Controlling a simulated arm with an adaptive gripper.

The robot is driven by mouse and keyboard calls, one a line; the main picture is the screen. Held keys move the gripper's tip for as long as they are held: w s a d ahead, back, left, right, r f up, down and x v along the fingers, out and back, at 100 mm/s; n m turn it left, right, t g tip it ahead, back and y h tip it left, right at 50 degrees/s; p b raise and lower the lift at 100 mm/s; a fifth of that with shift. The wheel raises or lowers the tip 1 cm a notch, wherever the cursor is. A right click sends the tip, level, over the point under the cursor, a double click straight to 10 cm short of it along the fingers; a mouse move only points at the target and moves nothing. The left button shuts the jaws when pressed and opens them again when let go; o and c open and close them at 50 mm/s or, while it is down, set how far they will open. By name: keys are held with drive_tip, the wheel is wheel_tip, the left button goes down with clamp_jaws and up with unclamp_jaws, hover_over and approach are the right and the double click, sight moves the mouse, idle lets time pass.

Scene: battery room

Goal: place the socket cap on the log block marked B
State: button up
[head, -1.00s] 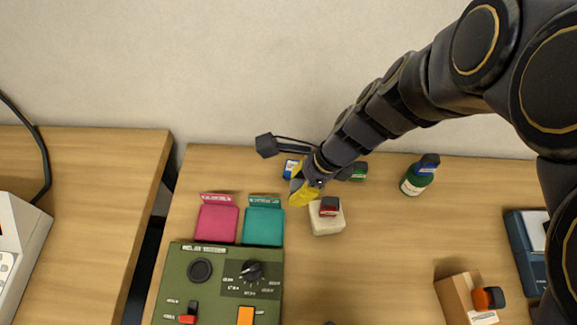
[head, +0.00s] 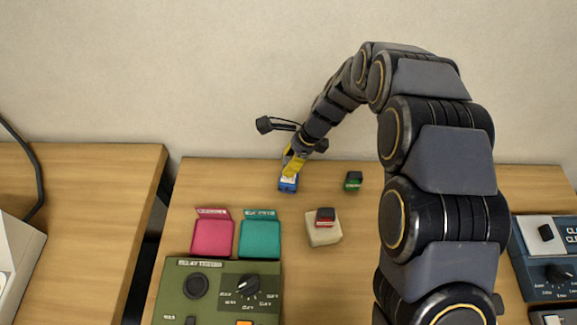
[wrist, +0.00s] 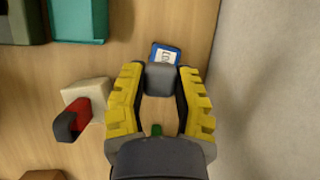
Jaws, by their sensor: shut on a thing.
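My gripper (wrist: 158,80) is shut on a grey block (wrist: 160,79), which looks like the socket cap. A small blue block (wrist: 164,54) with a white label lies just beyond the fingertips in the wrist view. In the head view my gripper (head: 292,163) is right at this blue block (head: 288,186), near the back of the table. The label suggests a log block, but I cannot read a B. The grey block overlaps the blue one in the wrist view; I cannot tell whether they touch. The fingers hide the grey block in the head view.
A small green block (head: 353,181) with a dark top stands to the right. A cream block (head: 323,234) carries a red and dark piece (head: 325,217). Pink (head: 212,236) and teal (head: 259,238) trays and a green relay tester (head: 218,292) are in front.

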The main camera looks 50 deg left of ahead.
drive_tip(key=shift+w+a+f, duration=0.15)
drive_tip(key=shift+a+f, duration=0.05)
drive_tip(key=shift+f, duration=0.2)
drive_tip(key=shift+w+a+f, duration=0.1)
drive_tip(key=shift+a+f, duration=0.05)
drive_tip(key=shift+f, duration=1.5)
drive_tip(key=shift+f, duration=0.1)
drive_tip(key=o, duration=0.8)
drive_tip(key=v, duration=1.2)
